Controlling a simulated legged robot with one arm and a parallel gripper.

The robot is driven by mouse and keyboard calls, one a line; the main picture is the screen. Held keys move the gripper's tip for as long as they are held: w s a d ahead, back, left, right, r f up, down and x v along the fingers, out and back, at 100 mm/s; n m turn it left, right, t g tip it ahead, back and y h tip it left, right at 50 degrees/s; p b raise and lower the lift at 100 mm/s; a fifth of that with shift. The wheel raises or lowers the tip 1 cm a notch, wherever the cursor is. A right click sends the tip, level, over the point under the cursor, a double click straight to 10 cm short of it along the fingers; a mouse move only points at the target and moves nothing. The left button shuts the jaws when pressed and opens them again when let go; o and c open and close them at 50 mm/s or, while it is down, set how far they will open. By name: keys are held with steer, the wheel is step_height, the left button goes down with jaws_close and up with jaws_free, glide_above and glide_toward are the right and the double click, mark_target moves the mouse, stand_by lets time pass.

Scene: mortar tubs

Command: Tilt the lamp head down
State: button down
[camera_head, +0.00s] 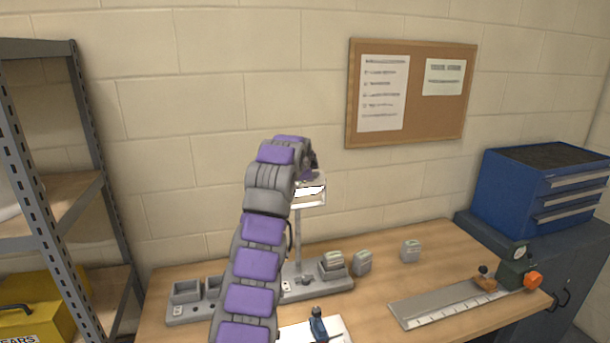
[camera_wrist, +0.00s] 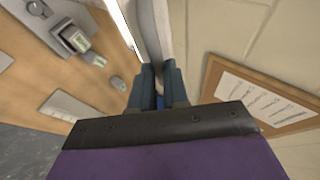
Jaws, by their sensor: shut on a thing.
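The lamp head (camera_head: 309,192) is a pale box with a bright underside on top of a thin grey post (camera_head: 298,240). My gripper (camera_head: 313,170) is at the lamp head's upper side, partly hidden by my own arm. In the wrist view, my gripper's two blue-grey fingers (camera_wrist: 158,82) are close on either side of a grey edge of the lamp head (camera_wrist: 152,35). The exact contact is hard to see. The lamp's post rises from a grey base (camera_head: 325,285) on the bench, partly hidden behind my arm.
The wooden bench (camera_head: 395,280) holds small grey tubs (camera_head: 411,250), a flat metal scale (camera_head: 440,300) with a dial fixture, and a blue tool on a white sheet (camera_head: 318,326). A corkboard (camera_head: 412,92) hangs behind. Shelving (camera_head: 60,190) stands left, a blue drawer chest (camera_head: 540,190) right.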

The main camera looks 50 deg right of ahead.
steer(key=shift+f, duration=0.1)
steer(key=c, duration=1.1)
jaws_free()
steer(key=shift+d, duration=0.1)
steer(key=p+v, duration=0.1)
steer(key=v, duration=1.6)
steer(key=shift+w, duration=0.1)
